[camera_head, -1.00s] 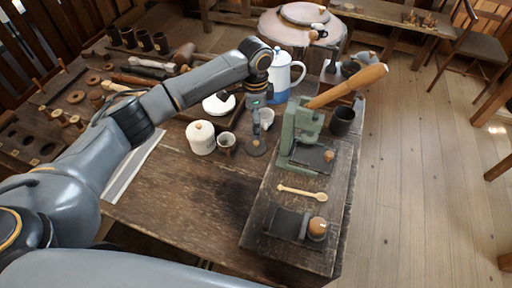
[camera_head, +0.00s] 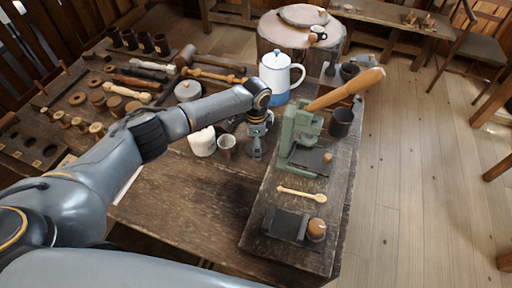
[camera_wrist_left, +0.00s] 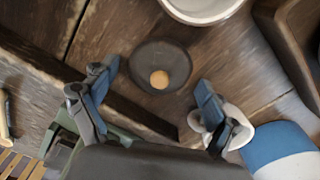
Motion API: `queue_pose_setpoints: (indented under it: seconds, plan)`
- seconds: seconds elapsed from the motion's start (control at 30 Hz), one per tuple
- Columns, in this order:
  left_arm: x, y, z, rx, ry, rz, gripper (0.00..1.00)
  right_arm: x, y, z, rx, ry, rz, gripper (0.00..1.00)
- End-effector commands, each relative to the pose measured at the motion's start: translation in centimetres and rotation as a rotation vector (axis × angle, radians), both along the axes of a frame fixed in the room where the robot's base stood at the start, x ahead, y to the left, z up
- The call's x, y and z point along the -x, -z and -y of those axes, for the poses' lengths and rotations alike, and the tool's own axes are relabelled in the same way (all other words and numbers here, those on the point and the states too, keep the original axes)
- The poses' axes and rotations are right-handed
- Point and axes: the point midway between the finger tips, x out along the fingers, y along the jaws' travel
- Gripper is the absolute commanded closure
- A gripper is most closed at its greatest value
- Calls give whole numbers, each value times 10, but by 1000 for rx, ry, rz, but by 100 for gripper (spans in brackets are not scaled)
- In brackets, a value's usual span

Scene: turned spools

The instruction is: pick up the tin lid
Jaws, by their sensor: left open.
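The tin lid, a dark round disc with a small wooden knob (camera_wrist_left: 160,79), lies flat on the wooden table in the left wrist view. In the head view my left gripper (camera_head: 257,154) points down over its spot and hides most or all of it. In the left wrist view the left gripper (camera_wrist_left: 157,76) is open, one finger on each side of the lid, with nothing between them but the lid below. Whether the fingers touch it I cannot tell. My right gripper is not in view.
A white canister (camera_head: 202,142) and a small cup (camera_head: 226,146) stand left of the gripper. A green lever press (camera_head: 298,135) on a dark board stands close on the right. A blue-and-white pot (camera_head: 278,77) stands behind. The table front is clear.

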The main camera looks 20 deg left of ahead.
Motion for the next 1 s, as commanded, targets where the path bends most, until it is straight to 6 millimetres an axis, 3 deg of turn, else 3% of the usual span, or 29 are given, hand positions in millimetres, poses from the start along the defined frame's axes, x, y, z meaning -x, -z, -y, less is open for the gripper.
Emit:
queue_pose_setpoints:
  seconds: [0.07, 0.3, 0.37, 0.5, 0.93, 1.0]
  plan:
    - [0, 0, 0, 0, 0, 0, 15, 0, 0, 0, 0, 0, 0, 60]
    - [0, 0, 0, 0, 0, 0, 64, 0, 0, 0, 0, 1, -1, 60]
    - [0, 0, 0, 0, 0, 0, 73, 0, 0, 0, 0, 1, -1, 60]
    - [1, 1, 0, -2, 0, -2, 78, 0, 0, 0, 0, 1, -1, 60]
    - [2, -1, -1, -2, 1, -6, 79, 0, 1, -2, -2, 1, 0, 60]
    - [2, -9, -1, -2, 1, -6, 94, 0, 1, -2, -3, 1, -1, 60]
